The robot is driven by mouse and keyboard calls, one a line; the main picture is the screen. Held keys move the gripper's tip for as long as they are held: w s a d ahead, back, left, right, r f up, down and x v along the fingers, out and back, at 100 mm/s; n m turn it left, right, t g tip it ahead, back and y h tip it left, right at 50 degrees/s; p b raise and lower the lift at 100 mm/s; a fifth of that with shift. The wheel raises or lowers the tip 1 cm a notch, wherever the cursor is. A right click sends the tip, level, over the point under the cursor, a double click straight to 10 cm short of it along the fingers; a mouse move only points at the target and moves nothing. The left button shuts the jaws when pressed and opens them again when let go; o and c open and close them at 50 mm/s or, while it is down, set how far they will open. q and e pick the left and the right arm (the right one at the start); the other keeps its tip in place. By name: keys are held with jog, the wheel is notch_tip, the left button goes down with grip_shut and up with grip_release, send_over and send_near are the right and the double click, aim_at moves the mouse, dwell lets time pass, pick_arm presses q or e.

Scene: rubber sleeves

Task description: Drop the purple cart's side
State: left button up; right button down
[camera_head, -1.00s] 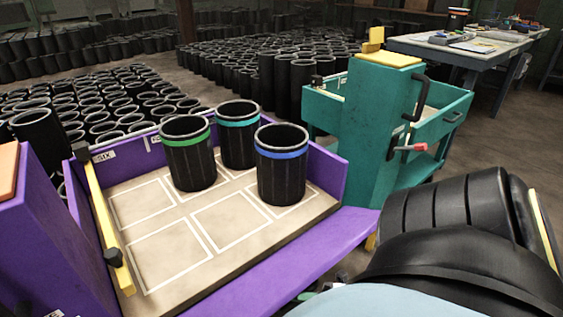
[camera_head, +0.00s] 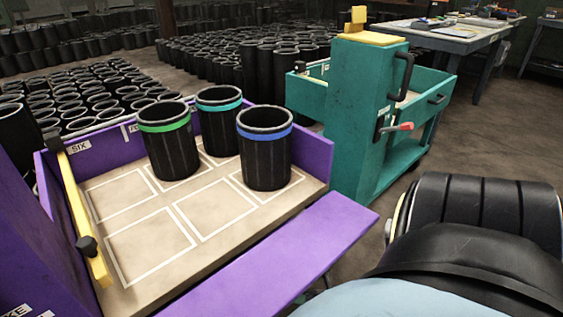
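The purple cart (camera_head: 317,160) stands at the left with a pale wooden bed marked with white squares. Its near side panel (camera_head: 290,255) is folded outward, leaving the near edge of the bed open. The far and right walls stand up. Three black sleeves stand upright on the bed: one with a green band (camera_head: 170,150), one with a teal band (camera_head: 219,130) and one with a blue band (camera_head: 266,160). Neither gripper is in view. Part of my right arm fills the lower right and hides the floor there.
A yellow bar (camera_head: 80,220) with black knobs runs along the bed's left end. A teal cart (camera_head: 365,120) with a red-tipped lever stands beyond the purple cart. Many black sleeves (camera_head: 85,100) cover the floor behind. A table (camera_head: 440,35) stands at the back right.

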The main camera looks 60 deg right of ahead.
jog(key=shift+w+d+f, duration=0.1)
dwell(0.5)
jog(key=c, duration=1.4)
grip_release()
